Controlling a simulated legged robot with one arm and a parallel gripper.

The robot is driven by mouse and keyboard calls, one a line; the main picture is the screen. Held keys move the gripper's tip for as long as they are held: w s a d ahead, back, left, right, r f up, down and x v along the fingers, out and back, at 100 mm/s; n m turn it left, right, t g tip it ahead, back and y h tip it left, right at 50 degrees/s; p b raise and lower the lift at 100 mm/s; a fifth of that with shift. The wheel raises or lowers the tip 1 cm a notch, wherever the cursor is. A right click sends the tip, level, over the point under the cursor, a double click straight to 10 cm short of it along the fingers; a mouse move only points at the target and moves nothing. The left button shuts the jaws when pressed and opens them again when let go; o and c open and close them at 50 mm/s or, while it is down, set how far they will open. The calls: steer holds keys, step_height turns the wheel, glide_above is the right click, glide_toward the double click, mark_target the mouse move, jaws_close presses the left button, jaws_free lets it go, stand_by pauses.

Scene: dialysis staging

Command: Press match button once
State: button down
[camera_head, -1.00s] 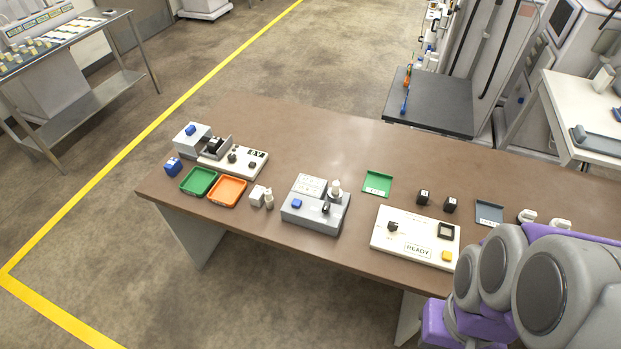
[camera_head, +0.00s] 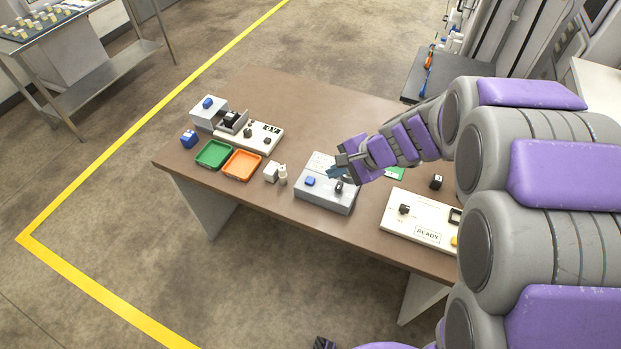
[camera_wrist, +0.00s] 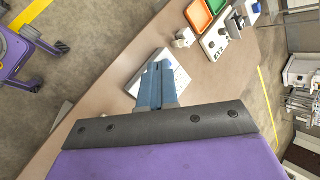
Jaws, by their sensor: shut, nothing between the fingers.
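A grey box (camera_head: 325,200) stands mid-table with a blue button (camera_head: 310,181) and a dark knob (camera_head: 339,187) on top; I cannot read which button is the match button. My gripper (camera_head: 335,173) is shut and empty, over the right back part of this box, close to the blue button; I cannot tell if it touches anything. In the wrist view its blue-grey fingers (camera_wrist: 156,85) cover much of the box's pale top (camera_wrist: 182,78), and the blue button is hidden. A white panel (camera_head: 402,222) marked READY, with a dark knob and a yellow button, lies to the right.
On the table's left are a green tray (camera_head: 213,153), an orange tray (camera_head: 241,166), a white instrument (camera_head: 262,140), a blue cube (camera_head: 188,138) and small white bottles (camera_head: 283,176). My arm hides the right end. The table's back middle (camera_head: 320,110) is clear.

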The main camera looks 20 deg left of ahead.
steer(key=w+a+f+m+t, duration=0.1)
steer(key=w+a+f+m, duration=0.3)
steer(key=w+a+f, duration=0.3)
steer(key=m+t, duration=0.2)
steer(key=m, duration=0.1)
glide_above(312, 182)
step_height(312, 182, down, 7)
steer(key=shift+w+a+r+y+p, duration=0.1)
steer(key=shift+r+y+p, duration=0.2)
steer(key=shift+y, duration=0.1)
steer(key=shift+f, duration=0.1)
step_height(312, 182, down, 7)
steer(key=b, duration=0.4)
steer(key=shift+f+b, duration=0.15)
steer(key=shift+b, duration=0.25)
steer(key=shift+f+b, duration=0.7)
steer(key=shift+b, duration=0.05)
steer(key=shift+f+b, duration=0.85)
steer(key=shift+b, duration=0.4)
stand_by(0.7)
steer(key=shift+r, duration=0.15)
steer(key=shift+r+p, duration=0.6)
steer(key=shift+r, duration=0.2)
